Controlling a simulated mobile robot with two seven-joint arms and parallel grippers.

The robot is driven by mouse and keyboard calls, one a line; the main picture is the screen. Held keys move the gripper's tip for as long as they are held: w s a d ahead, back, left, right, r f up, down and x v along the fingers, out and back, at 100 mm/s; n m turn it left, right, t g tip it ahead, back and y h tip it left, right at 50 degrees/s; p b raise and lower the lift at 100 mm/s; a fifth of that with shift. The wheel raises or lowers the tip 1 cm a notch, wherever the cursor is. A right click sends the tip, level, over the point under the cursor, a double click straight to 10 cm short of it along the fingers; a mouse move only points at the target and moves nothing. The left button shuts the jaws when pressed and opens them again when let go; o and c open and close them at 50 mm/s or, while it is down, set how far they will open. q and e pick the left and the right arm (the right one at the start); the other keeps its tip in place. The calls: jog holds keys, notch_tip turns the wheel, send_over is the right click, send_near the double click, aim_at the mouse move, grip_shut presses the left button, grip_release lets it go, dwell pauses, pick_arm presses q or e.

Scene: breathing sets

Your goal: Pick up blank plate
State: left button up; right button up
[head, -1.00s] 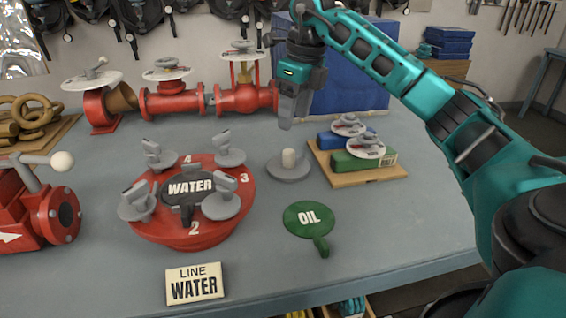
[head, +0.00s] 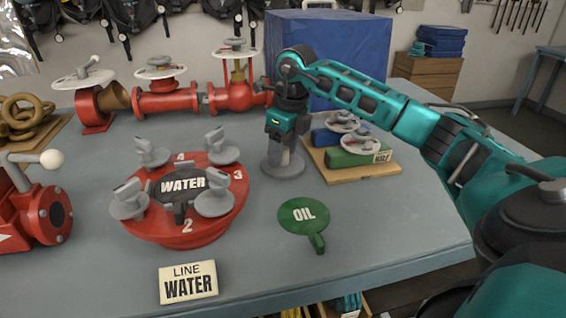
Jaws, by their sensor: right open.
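A plain grey round plate (head: 283,173) lies flat on the table, right of the red WATER disc. Its raised centre post is hidden by my right gripper. My right gripper (head: 282,160) points straight down over the plate, with its fingertips at or just above the plate's middle. It is open; I cannot tell whether the fingers touch the post. My left gripper is not in view.
A red turntable (head: 233,204) with grey handled discs stands to the left. A green OIL paddle (head: 305,216) lies in front of the plate. A wooden tray (head: 357,175) with blue and green blocks is close on the right. A red pipe assembly (head: 166,104) is behind.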

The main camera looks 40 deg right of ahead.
jog(key=shift+c, duration=0.3)
jog(key=c, duration=0.8)
grip_shut()
jog(key=shift+r, duration=0.25)
